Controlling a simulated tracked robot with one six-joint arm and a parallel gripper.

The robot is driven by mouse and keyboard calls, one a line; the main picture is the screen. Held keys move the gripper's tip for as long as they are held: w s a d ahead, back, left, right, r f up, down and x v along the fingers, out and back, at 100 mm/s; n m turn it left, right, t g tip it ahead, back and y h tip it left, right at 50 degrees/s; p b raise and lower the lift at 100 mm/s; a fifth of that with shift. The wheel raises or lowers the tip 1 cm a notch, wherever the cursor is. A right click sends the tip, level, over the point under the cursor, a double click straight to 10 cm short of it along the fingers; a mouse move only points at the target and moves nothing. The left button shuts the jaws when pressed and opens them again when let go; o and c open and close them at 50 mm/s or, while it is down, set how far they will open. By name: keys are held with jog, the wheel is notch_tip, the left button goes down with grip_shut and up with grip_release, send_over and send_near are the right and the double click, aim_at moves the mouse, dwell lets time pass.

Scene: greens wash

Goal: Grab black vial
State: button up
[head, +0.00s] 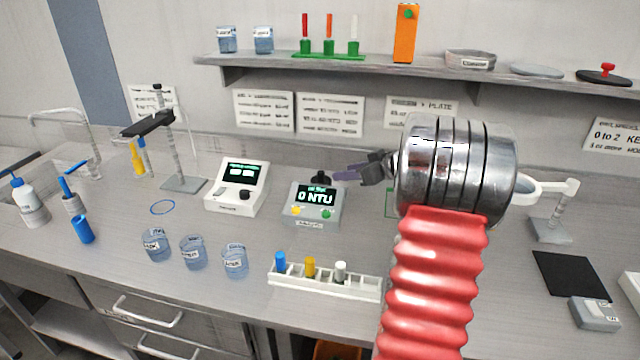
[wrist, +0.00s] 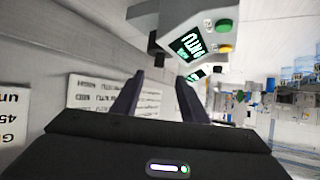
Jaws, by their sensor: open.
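A black vial (head: 320,179) stands upright in the top of the turbidity meter (head: 318,208), whose screen reads 0 NTU. Only its dark upper part shows; the rest is hidden in the meter. My gripper (head: 342,174) is open and empty, just right of the vial, its fingers pointing left toward it. In the wrist view the picture is turned over. The vial's dark top (wrist: 151,75) shows beyond the two spread fingers of my gripper (wrist: 160,78), nearer the left one.
A white rack (head: 345,288) with blue, yellow and white-topped vials stands in front of the meter. A second instrument (head: 237,188) is to its left. Several beakers (head: 193,252) stand front left. A shelf (head: 350,75) runs along the wall above.

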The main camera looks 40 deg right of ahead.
send_near(323, 173)
jog(key=x, duration=0.3)
jog(key=shift+w+f, duration=0.15)
jog(key=shift+f, duration=0.25)
jog(key=shift+r+x, duration=0.15)
jog(key=shift+x, duration=1.2)
jog(key=shift+r+x, duration=0.1)
jog(key=shift+x, duration=1.25)
jog(key=shift+w, duration=0.15)
jog(key=shift+c, duration=0.6)
grip_shut()
